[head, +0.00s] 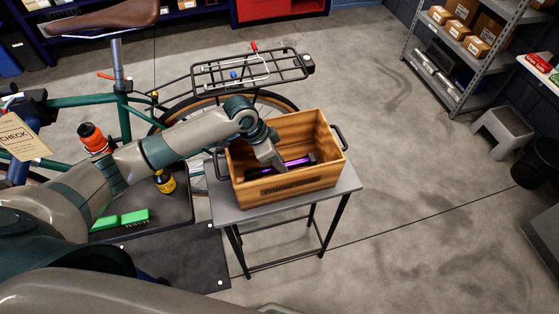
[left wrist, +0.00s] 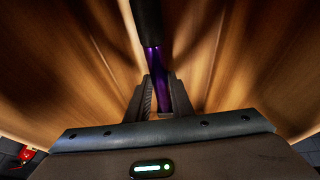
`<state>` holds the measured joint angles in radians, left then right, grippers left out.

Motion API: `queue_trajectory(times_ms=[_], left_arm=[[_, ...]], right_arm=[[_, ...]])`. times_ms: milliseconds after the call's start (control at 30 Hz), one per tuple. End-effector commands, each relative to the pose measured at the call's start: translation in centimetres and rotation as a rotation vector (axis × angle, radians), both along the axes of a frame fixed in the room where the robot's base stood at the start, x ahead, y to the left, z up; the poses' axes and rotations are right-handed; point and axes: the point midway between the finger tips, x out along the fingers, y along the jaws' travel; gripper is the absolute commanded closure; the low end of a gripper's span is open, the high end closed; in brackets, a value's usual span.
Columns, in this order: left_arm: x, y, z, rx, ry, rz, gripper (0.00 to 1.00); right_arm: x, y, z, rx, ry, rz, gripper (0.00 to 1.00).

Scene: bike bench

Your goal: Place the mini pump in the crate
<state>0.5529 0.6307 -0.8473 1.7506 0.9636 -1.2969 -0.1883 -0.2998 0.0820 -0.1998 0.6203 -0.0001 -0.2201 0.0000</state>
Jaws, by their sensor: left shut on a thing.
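The mini pump (head: 299,163) is a slim purple tube with black ends. It is inside the wooden crate (head: 290,187), low between the walls. My left gripper (head: 278,167) reaches down into the crate and is shut on the pump. In the left wrist view the purple pump (left wrist: 160,88) runs between the fingers of my left gripper (left wrist: 160,100), with the crate's wooden walls (left wrist: 225,60) around it. Whether the pump touches the crate floor is not clear. My right gripper is not in view.
The crate stands on a small grey table (head: 350,184). A bicycle with a rear rack (head: 250,70) is behind it. Open floor lies to the right.

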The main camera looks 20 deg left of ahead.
Motion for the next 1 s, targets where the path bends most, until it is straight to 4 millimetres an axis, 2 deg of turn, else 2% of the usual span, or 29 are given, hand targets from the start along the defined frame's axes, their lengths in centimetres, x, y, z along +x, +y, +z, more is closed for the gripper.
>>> queue_trajectory(times_ms=[433, 467, 500, 533, 1000], left_arm=[[0.04, -0.02, -0.55, 0.0, -0.002, 0.0, 1.0], [0.03, -0.02, -0.55, 0.001, -0.001, -0.001, 0.75], [0.03, -0.02, -0.53, 0.001, -0.001, -0.001, 0.65], [0.03, -0.02, -0.53, 0.001, -0.001, -0.001, 0.61], [-0.01, 0.19, 0.15, 0.0, -0.003, -0.001, 0.61]], right_arm=[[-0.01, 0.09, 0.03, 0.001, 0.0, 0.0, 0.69], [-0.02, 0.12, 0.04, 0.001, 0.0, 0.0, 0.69], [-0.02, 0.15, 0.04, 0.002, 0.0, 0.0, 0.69], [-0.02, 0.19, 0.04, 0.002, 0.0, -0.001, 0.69], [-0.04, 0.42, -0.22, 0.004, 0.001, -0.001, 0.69]])
